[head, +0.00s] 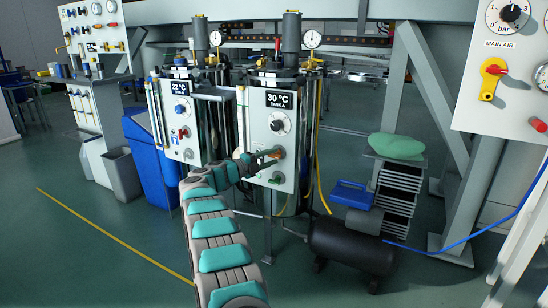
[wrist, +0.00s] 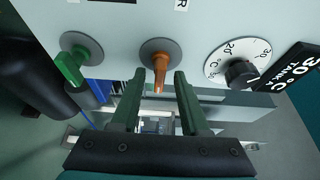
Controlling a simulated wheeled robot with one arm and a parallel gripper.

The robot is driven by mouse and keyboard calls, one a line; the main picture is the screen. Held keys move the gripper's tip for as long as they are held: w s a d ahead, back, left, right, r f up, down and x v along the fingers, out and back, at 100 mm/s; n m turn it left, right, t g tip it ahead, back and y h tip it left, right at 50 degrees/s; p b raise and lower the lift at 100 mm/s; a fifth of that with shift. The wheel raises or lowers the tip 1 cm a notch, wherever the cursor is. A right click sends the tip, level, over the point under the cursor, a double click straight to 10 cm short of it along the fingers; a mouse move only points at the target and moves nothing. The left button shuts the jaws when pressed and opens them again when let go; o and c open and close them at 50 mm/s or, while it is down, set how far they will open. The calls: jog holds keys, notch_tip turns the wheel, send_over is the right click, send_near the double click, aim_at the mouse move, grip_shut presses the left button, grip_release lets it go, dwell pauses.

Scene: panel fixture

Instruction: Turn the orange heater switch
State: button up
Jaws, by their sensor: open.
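The orange heater switch (wrist: 160,70) is a small lever on a round grey base on the white Tank A panel (head: 255,150). In the wrist view, its lever points down the picture, toward the gap between my fingertips. My gripper (wrist: 160,82) is open, with one dark green finger on each side of the lever's line. The fingers appear apart from the lever; exact depth is hard to judge. In the head view, my gripper (head: 262,160) is at the panel's middle, and the orange switch (head: 278,153) shows just past it, partly covered.
A green switch (wrist: 74,64) sits left of the orange one in the wrist view, and a white temperature dial (wrist: 238,62) sits right. The 22 °C panel (head: 180,130) stands left. A black compressor tank (head: 352,245) lies on the floor at lower right.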

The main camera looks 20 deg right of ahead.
jog(key=shift+x, duration=0.8)
jog(key=shift+c, duration=0.2)
grip_shut()
